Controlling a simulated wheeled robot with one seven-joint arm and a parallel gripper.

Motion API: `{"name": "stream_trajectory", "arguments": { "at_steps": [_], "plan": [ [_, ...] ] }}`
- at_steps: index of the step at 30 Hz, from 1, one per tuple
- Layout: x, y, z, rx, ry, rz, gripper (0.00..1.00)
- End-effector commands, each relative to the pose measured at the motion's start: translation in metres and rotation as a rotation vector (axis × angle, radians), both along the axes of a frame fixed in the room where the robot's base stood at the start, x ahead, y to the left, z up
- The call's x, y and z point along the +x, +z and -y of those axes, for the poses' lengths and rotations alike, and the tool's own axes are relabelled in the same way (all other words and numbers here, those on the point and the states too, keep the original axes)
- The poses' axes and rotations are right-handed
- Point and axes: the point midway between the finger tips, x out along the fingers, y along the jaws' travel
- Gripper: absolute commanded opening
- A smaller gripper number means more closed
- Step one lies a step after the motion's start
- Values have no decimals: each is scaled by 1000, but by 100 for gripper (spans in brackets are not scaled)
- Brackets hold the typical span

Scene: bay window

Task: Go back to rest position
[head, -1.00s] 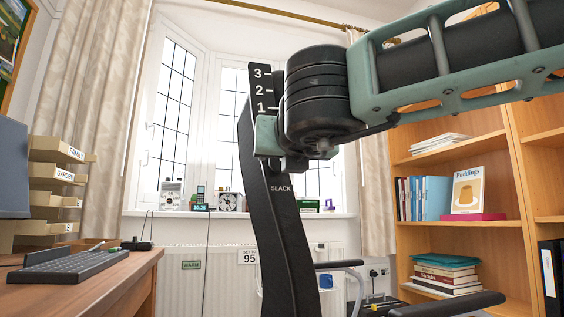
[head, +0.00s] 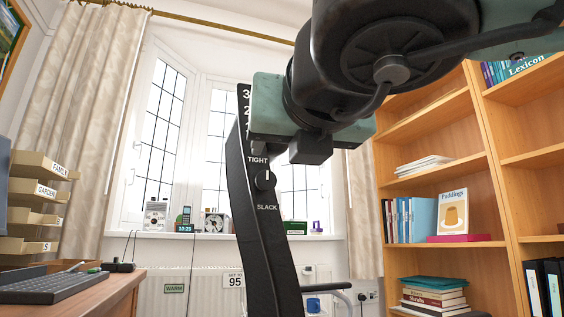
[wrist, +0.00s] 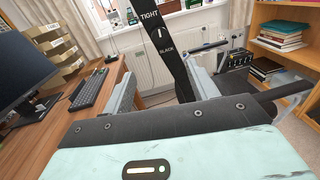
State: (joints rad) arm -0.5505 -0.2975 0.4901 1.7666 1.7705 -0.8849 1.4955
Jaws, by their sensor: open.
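My gripper (wrist: 163,92) is open in the wrist view, its two grey fingers wide apart with nothing held. The black upright of a chair (wrist: 160,45), marked TIGHT and SLACK, stands beyond the fingers and shows in the gap between them. In the head view the same black upright (head: 262,225) leans slightly, with a knob between the two words. My dark and teal arm fills the top right of the head view and covers part of the upright's number scale. The fingers cannot be made out there.
A wooden desk (wrist: 62,125) with a keyboard (wrist: 88,92), a monitor (wrist: 22,70) and labelled trays (head: 35,190) stands at left. A bookcase (head: 440,120) stands at right. A sill (head: 160,235) with small objects runs under the bay window. Carpet shows at the lower right of the wrist view.

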Motion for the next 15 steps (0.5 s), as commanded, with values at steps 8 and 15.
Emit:
{"name": "stream_trajectory", "arguments": {
  "at_steps": [8,15],
  "plan": [
    [0,0,0,0,0,0,59],
    [16,-3,-22,-275,95,92,59]
  ]
}}
